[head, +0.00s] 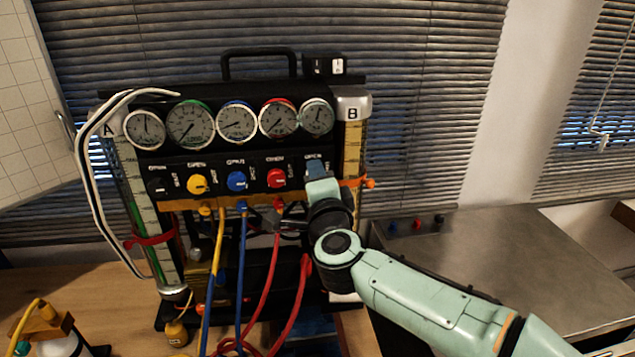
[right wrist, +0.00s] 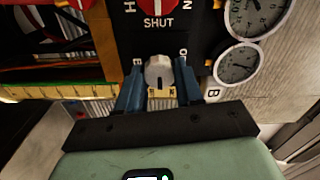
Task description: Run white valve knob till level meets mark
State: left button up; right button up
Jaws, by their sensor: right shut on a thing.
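The white valve knob (right wrist: 158,72) shows in the right wrist view, between the two blue fingers of my right gripper (right wrist: 159,84), which is shut on it. In the head view my right gripper (head: 316,170) reaches the right end of the panel's knob row and hides the white knob. Tube B (head: 352,148) stands at the rig's right side, with an orange marker (head: 368,183) across it; its level is hard to make out. Tube A (head: 137,200) stands at the left, with green in it and a red marker (head: 152,240). My left gripper is not in view.
Black, yellow (head: 197,184), blue (head: 236,181) and red (head: 276,178) knobs sit left of my gripper, under a row of gauges (head: 237,121). Yellow, blue and red hoses hang below. A grey bench (head: 540,250) stands at right. A bottle (head: 60,345) is at lower left.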

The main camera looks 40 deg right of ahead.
dwell(0.5)
jog(key=o, duration=1)
jog(key=shift+o, duration=0.2)
jog(key=v, duration=1.3)
jog(key=shift+s, duration=0.2)
jog(key=shift+a, duration=0.1)
